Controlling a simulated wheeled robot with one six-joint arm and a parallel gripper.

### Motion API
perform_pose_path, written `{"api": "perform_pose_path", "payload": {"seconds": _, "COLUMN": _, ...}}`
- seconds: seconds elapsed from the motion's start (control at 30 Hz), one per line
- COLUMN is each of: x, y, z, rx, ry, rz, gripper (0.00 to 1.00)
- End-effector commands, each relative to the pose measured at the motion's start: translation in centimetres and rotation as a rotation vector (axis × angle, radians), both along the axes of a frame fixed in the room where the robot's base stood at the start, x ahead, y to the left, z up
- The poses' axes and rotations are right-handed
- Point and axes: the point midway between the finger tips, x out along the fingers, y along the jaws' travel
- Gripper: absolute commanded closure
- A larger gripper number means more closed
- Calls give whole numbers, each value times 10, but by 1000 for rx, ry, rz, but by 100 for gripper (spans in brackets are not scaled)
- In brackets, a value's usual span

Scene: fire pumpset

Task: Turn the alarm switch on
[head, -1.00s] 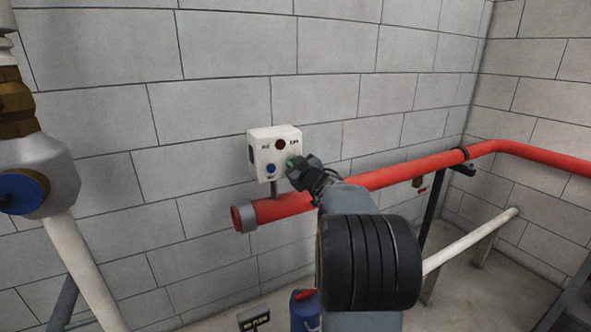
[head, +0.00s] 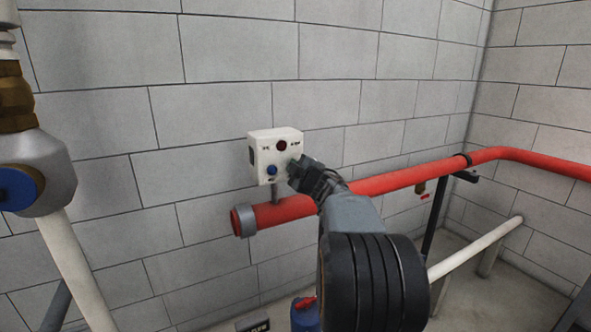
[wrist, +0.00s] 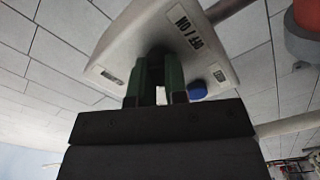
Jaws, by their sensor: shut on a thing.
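The white alarm box (head: 262,152) is by the grey block wall, above the end of a red pipe. On its front are a dark red round part (head: 281,146) and a blue button (head: 271,169). My gripper (head: 296,172) is at the lower right of the box front and hides the switch in the head view. In the wrist view, the green fingers of my gripper (wrist: 158,82) are shut on a dark switch knob (wrist: 158,54), mostly hidden between them. An OFF / ON label (wrist: 187,32) appears upside down beside it, and the blue button (wrist: 197,90) is to the right.
The red pipe (head: 400,179) runs right below the box, close under my arm. A brass and grey valve with a blue part (head: 18,187) stands at the left. A white pipe (head: 470,250) and a black support post (head: 433,218) are at the right.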

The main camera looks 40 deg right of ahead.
Motion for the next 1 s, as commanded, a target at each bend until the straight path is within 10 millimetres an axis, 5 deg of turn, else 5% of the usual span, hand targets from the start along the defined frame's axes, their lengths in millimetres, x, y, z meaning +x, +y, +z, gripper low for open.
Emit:
{"api": "perform_pose_path", "payload": {"seconds": 0.47, "x": -1, "y": -2, "z": 4, "rx": -12, "ry": -4, "rz": -6, "gripper": 100}}
{"api": "perform_pose_path", "payload": {"seconds": 0.5, "x": -1, "y": -2, "z": 4, "rx": -11, "ry": -5, "rz": -6, "gripper": 82}}
{"api": "perform_pose_path", "payload": {"seconds": 0.7, "x": 0, "y": 0, "z": 3, "rx": -10, "ry": -2, "rz": -2, "gripper": 63}}
{"api": "perform_pose_path", "payload": {"seconds": 1.0, "x": -2, "y": 1, "z": 2, "rx": -9, "ry": -1, "rz": 0, "gripper": 62}}
